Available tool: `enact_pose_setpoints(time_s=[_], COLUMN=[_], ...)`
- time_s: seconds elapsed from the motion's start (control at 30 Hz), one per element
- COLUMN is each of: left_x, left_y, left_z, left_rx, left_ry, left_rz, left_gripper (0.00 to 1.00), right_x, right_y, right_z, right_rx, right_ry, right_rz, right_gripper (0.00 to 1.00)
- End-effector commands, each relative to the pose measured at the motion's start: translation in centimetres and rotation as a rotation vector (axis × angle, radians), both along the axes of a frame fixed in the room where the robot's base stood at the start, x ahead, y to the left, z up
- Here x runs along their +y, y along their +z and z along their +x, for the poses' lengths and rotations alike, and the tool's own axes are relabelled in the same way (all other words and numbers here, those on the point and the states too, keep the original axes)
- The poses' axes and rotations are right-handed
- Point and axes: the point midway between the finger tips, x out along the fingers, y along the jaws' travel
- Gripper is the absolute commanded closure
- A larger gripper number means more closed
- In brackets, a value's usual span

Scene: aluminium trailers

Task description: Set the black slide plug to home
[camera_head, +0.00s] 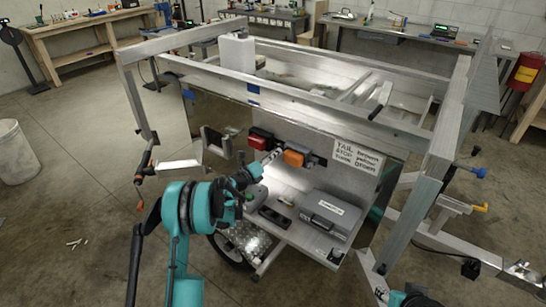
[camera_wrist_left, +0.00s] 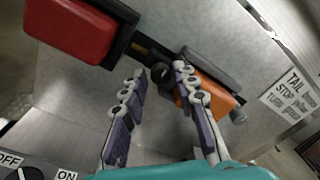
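An orange block (camera_head: 293,158) and a red block (camera_head: 260,139) are mounted on a dark rail across the trailer's upright panel. In the left wrist view, the orange block (camera_wrist_left: 212,92) has a dark grey top edge. A small black part (camera_wrist_left: 163,73) sits on the rail just left of it; I take it for the black slide plug, but cannot be sure. My left gripper (camera_wrist_left: 160,69) is open, its fingertips on either side of that black part, with no clear contact. In the head view this gripper (camera_head: 275,156) reaches the orange block's left side. Only part of my right arm shows at the bottom edge.
A sign (camera_head: 358,157) is fixed right of the blocks. A grey case (camera_head: 330,213) and a dark tray-like item (camera_head: 275,217) lie on the shelf below. The frame's top rails (camera_head: 300,103) run above. Workbenches stand along the back wall.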

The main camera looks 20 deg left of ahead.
Motion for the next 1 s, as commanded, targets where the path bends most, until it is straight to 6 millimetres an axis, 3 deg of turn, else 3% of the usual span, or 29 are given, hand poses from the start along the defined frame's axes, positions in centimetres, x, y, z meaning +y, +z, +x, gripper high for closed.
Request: enact_pose_setpoints(time_s=[0.13, 0.23, 0.27, 0.47, 0.7, 0.97, 1.0], left_x=[0.0, 0.0, 0.0, 0.2, 3.1, 3.4, 3.4], left_y=[0.0, 0.0, 0.0, 0.0, 0.0, 0.1, 0.1], left_z=[0.0, 0.0, 0.0, 0.0, 1.1, 1.2, 1.2], left_rx=[0.0, 0.0, 0.0, -0.001, 0.0, 0.0, 0.0], left_ry=[0.0, 0.0, 0.0, 0.001, 0.002, 0.004, 0.005], left_rz=[0.0, 0.0, 0.0, 0.0, -0.001, -0.001, -0.001], left_gripper=[0.71, 0.97, 1.0, 1.0, 1.0, 1.0, 0.76], right_x=[0.0, 0.0, 0.0, 0.0, 0.0, 0.0, 0.0], right_y=[0.0, 0.0, 0.0, 0.0, -0.3, -0.3, -0.3], right_z=[0.0, 0.0, 0.0, 0.0, 0.0, 0.0, 0.0], right_rx=[0.0, 0.0, 0.0, 0.0, 0.0, 0.0, 0.0], right_ry=[0.0, 0.0, 0.0, 0.0, 0.0, 0.0, 0.0], right_rz=[0.0, 0.0, 0.0, 0.0, 0.0, 0.0, 0.0], right_gripper=[0.6, 0.6, 0.6, 0.6, 0.6, 0.6, 0.6])
